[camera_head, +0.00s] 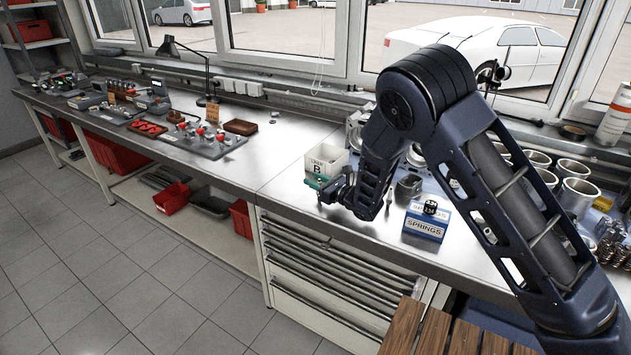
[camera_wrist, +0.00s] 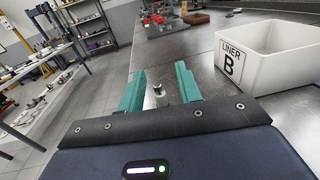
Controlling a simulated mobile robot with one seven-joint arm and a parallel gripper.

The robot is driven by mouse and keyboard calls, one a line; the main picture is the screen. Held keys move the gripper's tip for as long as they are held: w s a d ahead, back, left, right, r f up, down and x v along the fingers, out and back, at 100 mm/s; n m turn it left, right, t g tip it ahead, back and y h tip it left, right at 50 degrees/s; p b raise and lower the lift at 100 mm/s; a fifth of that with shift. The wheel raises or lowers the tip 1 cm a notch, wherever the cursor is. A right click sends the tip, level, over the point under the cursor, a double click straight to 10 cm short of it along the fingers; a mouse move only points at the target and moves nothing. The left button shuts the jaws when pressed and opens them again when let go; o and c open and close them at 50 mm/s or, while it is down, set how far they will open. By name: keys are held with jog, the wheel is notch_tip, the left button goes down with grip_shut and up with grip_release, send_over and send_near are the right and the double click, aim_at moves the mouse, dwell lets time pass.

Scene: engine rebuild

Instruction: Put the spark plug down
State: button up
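My gripper (camera_head: 322,188) is low over the metal workbench, just in front of the white bin labelled LINER B. In the wrist view, its two teal fingers (camera_wrist: 160,88) stand apart. A small metallic piece (camera_wrist: 158,93), which looks like the spark plug, shows between them. Gaps show between this piece and both fingers, so it does not look clamped. Its lower part is hidden by the gripper body, and I cannot tell whether it rests on the bench. I cannot make it out clearly in the head view.
The LINER B bin (camera_head: 325,163) stands close behind my gripper; in the wrist view, it is at right (camera_wrist: 270,55). A blue SPRINGS holder (camera_head: 427,222) and metal cylinders (camera_head: 577,195) are to the right. The bench (camera_head: 285,155) is clear to the left.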

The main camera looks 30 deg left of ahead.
jog(key=shift+r, duration=0.15)
jog(key=d, duration=0.4)
jog(key=s+d, duration=0.1)
jog(key=d, duration=0.3)
jog(key=s+d, duration=0.1)
jog(key=d, duration=0.3)
jog(key=shift+w, duration=0.1)
